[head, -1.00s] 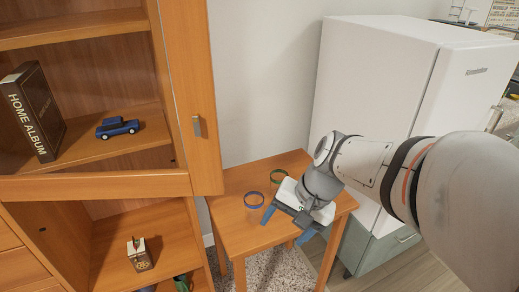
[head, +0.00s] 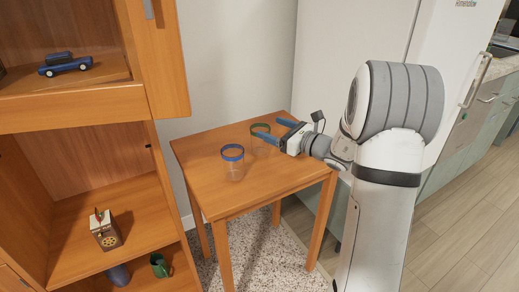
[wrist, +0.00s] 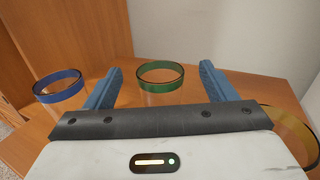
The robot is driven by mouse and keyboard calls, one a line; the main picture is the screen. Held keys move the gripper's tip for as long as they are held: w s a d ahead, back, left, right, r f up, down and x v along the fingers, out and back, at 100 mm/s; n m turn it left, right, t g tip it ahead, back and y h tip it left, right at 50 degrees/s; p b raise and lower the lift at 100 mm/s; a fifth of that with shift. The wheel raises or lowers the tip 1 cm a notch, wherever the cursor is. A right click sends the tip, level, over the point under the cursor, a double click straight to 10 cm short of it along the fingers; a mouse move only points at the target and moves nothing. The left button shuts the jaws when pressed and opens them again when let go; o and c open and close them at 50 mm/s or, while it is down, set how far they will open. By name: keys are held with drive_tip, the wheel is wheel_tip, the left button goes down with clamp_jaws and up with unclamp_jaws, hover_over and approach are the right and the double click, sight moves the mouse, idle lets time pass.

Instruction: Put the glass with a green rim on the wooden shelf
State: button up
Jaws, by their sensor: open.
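The glass with a green rim (head: 260,129) stands upright on a small wooden table (head: 205,160). In the wrist view the green-rimmed glass (wrist: 160,76) is between my two blue fingers, with gaps on both sides. My gripper (head: 272,131) is open and comes at the glass from the right, low over the table; it also shows in the wrist view (wrist: 160,85). The wooden shelf unit (head: 148,205) stands at the left, with several boards. The lower part of the green-rimmed glass is partly hidden in the wrist view.
A blue-rimmed glass (head: 233,160) stands near the green one, left of my fingers in the wrist view. A yellow-rimmed glass (wrist: 296,128) is close on the right. The shelves hold a blue toy car (head: 66,64), a small box (head: 105,230) and a green mug (head: 159,265).

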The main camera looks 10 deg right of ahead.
sight(255, 135)
wheel_tip(255, 135, down, 6)
drive_tip(key=shift+w+a+r+b, duration=0.1)
drive_tip(key=shift+a+r+b, duration=0.1)
drive_tip(key=shift+b, duration=0.55)
drive_tip(key=shift+w+a+r, duration=0.15)
drive_tip(key=shift+w+a, duration=0.2)
drive_tip(key=shift+w, duration=0.15)
drive_tip(key=shift+b+x, duration=0.55)
drive_tip(key=shift+x, duration=2.45)
drive_tip(key=shift+r, duration=0.15)
drive_tip(key=c, duration=1.3)
